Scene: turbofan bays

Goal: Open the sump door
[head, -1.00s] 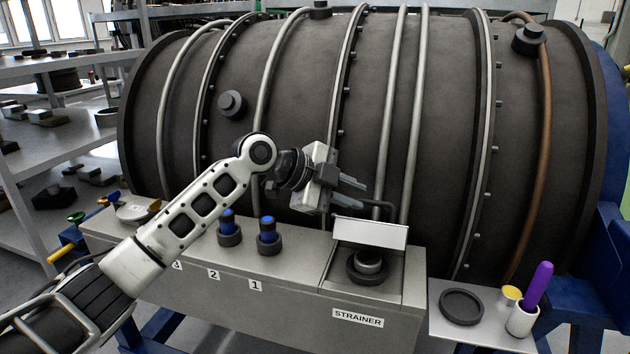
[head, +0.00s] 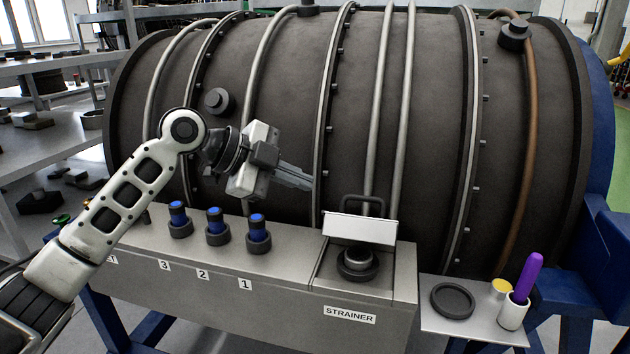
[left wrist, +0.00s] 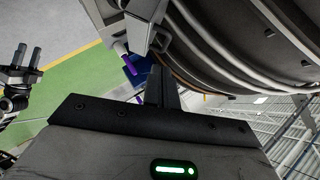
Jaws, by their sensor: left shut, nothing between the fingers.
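The sump door (head: 360,228) is a pale flat lid with a dark loop handle (head: 364,204) on the box marked STRAINER. It stands raised at the back of its bay, uncovering a round dark fitting with a grey cap (head: 357,259). My left gripper (head: 309,182) is shut and empty, left of the handle and above the box, apart from the door. Its fingers also show in the left wrist view (left wrist: 160,86). My right gripper (left wrist: 27,56) shows at the left of the left wrist view, with its two fingers apart and nothing between them.
Several blue-topped plugs (head: 215,225) stand on the box left of the bay. A side shelf (head: 455,325) holds a dark ring (head: 452,300), a yellow-topped item (head: 501,287) and a white cup (head: 512,312) with a purple tool (head: 528,275). The large dark engine casing (head: 280,130) rises behind.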

